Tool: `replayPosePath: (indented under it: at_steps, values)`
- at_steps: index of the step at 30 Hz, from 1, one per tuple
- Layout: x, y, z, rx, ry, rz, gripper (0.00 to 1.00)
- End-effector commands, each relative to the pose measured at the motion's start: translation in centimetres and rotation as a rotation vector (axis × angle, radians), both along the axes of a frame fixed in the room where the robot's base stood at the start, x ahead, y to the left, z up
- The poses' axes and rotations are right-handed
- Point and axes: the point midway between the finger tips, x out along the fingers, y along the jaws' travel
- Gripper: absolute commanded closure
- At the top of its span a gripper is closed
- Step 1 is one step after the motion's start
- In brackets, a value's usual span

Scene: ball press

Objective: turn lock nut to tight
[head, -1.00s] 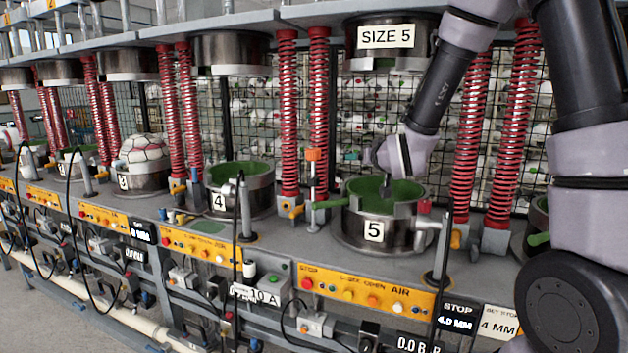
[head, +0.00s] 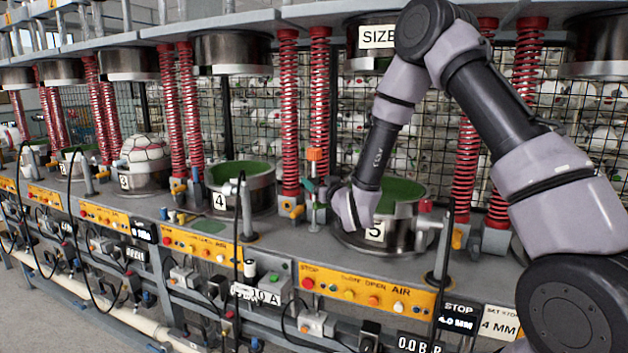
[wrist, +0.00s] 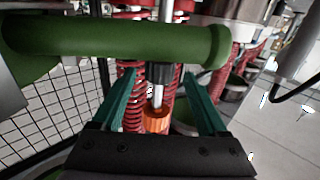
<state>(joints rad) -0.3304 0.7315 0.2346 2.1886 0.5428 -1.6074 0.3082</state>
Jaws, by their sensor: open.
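A slim upright rod stands left of press 5, with an orange block (head: 314,155) near its top. The wrist view shows the rod with a black collar (wrist: 158,73), a marked pale section and the orange block (wrist: 156,121). The black collar looks like the lock nut, but I cannot tell for sure. My gripper (head: 316,188) is left of press 5, beside the rod. Its teal fingers (wrist: 162,78) are open, one on each side of the rod in the picture. I cannot tell whether they touch it. My wrist partly hides the rod's surroundings.
The steel bowl of press 5 (head: 400,238) is just right of my wrist. Red springs (head: 289,115) stand behind the rod. An orange button panel (head: 365,289) runs along the front.

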Motion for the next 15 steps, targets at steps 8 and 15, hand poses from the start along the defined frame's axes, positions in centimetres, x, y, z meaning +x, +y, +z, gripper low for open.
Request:
replayPosePath:
  at_steps: [8,15]
  values:
    - [2.8,1.3,0.0,0.0,0.0,0.0,0.24]
    - [3.0,1.4,0.0,-0.001,0.0,0.001,0.24]
